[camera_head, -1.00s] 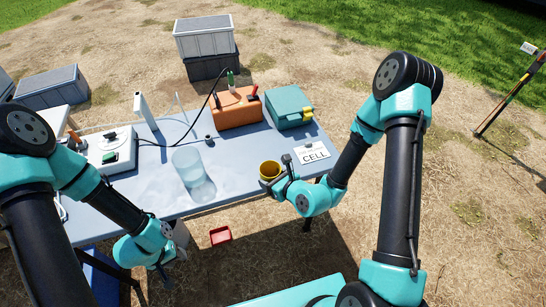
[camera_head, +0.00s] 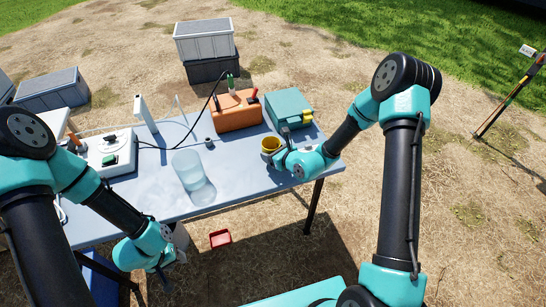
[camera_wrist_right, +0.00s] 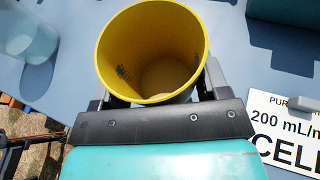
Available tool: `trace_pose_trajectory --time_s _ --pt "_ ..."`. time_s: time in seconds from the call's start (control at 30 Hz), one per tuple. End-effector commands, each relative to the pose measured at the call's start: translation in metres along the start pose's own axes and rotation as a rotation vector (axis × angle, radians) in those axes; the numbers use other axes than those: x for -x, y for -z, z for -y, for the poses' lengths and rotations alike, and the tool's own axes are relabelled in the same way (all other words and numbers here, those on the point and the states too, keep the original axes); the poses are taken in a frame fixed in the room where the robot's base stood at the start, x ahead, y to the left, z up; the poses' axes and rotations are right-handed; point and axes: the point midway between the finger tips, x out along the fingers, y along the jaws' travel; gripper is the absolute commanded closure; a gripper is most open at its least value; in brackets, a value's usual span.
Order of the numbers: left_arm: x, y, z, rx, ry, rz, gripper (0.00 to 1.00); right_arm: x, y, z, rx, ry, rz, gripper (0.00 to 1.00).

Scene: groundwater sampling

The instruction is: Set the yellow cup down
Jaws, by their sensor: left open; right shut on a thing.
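The yellow cup (camera_head: 270,145) is above or on the right part of the blue table (camera_head: 240,180), left of the teal case. My right gripper (camera_head: 275,155) is shut on it. In the right wrist view the yellow cup (camera_wrist_right: 152,50) is upright between the two fingers, its open mouth facing the camera, and it looks empty inside. I cannot tell whether its base touches the table.
A clear cylinder (camera_head: 187,170) stands mid-table. An orange case (camera_head: 237,110) and a teal case (camera_head: 288,107) stand at the back. A white sign (camera_wrist_right: 285,130) lies right of the cup. A red tray (camera_head: 220,238) is on the ground. The front right tabletop is clear.

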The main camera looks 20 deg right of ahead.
Motion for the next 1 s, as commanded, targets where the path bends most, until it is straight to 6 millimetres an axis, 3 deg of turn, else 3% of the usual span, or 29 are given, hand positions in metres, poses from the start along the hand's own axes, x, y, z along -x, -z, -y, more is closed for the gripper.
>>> trace_pose_trajectory --time_s 0.2,0.5,0.9,0.93,1.0 --pt "0.0 0.0 0.0 0.0 0.0 0.0 0.57 -0.007 -0.002 0.007 0.003 0.001 0.001 0.6" --pt "0.0 0.0 0.0 0.0 0.0 0.0 0.57 -0.019 0.03 0.006 0.001 0.0 -0.001 0.6" --pt "0.0 0.0 0.0 0.0 0.0 0.0 0.57 -0.021 0.033 0.006 0.0 0.0 0.0 0.6" --pt "0.0 0.0 0.0 0.0 0.0 0.0 0.57 -0.02 0.033 0.006 0.001 0.0 0.0 0.3" --pt "0.0 0.0 0.0 0.0 0.0 0.0 0.57 -0.02 0.033 0.006 0.001 0.0 0.0 0.23"
